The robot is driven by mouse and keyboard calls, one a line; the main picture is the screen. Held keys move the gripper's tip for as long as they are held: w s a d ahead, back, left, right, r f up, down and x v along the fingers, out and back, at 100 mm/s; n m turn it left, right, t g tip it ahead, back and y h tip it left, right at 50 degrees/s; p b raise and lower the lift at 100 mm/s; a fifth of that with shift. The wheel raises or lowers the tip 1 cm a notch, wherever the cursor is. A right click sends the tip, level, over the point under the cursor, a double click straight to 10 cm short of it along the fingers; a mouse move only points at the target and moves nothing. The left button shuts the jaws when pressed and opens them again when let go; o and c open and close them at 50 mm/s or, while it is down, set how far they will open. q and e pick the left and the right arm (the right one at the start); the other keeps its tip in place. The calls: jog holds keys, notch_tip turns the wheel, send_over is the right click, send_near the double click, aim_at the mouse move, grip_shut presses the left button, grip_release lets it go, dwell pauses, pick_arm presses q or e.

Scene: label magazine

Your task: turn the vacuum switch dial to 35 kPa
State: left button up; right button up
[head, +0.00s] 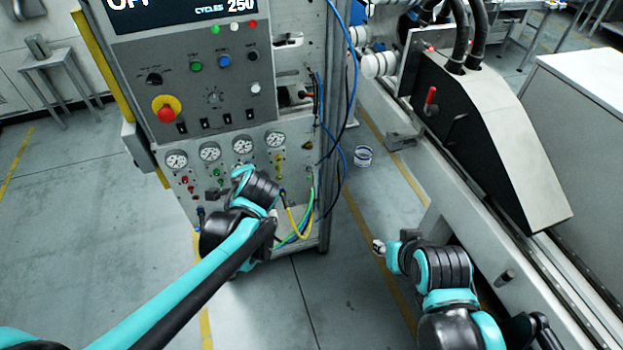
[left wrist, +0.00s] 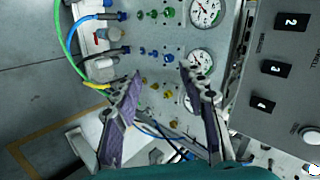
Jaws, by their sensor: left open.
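The grey machine panel carries a row of round gauges (head: 242,145) with small coloured knobs below them. I cannot tell which part is the vacuum switch dial, and no kPa scale is readable. My left arm's wrist is in front of the lower panel in the head view, hiding part of it. In the left wrist view my left gripper (left wrist: 158,82) is open, with its two fingers apart and facing the panel. Yellow knobs (left wrist: 155,86) show between the fingers, with nothing held. My right gripper (head: 380,247) is low at the right, away from the panel; its fingers are too small to read.
Blue, green and yellow hoses (head: 297,222) hang at the panel's right side. Above the gauges is a control panel with a red stop button (head: 166,112). A white-and-black machine (head: 485,130) stands at the right. A small bucket (head: 364,156) is on the floor.

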pick_arm(q)
jog(key=w+d+f+m+t+y+b, duration=0.1)
jog(key=w+d+f+m, duration=0.25)
jog(key=w, duration=0.35)
jog(key=m+t+b, duration=0.5)
jog(key=m+t, duration=0.2)
jog(key=m, duration=0.9)
send_near(309, 170)
jog(key=shift+y, duration=0.3)
jog(key=x, duration=0.3)
jog(key=b+x, duration=0.1)
jog(key=x, duration=0.3)
jog(key=shift+w+d+f, duration=0.15)
jog(key=shift+w, duration=0.2)
grip_shut()
